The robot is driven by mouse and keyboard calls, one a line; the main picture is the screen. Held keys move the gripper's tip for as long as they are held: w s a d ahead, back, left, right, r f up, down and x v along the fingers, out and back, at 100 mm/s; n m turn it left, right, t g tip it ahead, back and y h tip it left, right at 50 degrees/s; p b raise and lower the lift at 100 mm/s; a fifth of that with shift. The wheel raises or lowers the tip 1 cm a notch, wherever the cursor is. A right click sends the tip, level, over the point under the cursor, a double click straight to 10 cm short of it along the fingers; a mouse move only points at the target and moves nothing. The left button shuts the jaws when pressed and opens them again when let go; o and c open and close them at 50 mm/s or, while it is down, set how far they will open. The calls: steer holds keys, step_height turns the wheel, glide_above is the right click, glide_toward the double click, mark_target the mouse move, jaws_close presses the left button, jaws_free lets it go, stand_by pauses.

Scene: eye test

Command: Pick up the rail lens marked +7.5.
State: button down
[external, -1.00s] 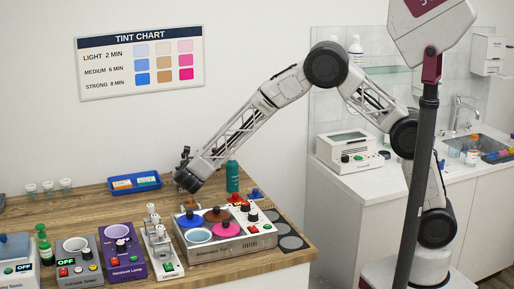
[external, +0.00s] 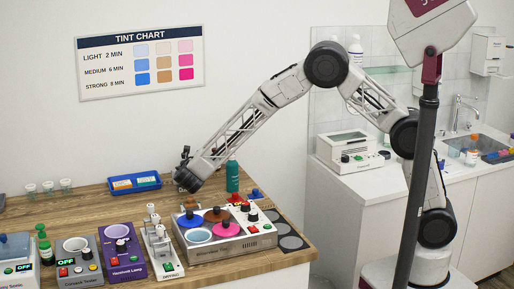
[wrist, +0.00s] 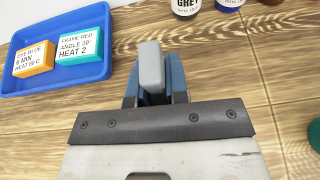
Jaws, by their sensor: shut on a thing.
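My gripper (wrist: 152,95) has two blue fingers in the wrist view. It is shut on a plain grey upright piece (wrist: 151,66) that stands between them. No marking shows on the piece, so I cannot tell whether it is the rail lens marked +7.5. In the external view my gripper (external: 187,180) is low over the wooden counter, behind the tint unit and left of the teal bottle. What it holds is too small to make out there. I can read +7.5 on nothing in view.
A blue tray (external: 110,187) with two labelled boxes lies left of my gripper. The teal bottle (external: 232,177) stands close on its right. The tint unit (external: 256,241) with coloured lids is in front. A lamp unit (external: 134,268) and other devices line the counter's front.

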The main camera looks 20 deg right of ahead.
step_height(320, 180, up, 18)
stand_by(0.6)
stand_by(0.6)
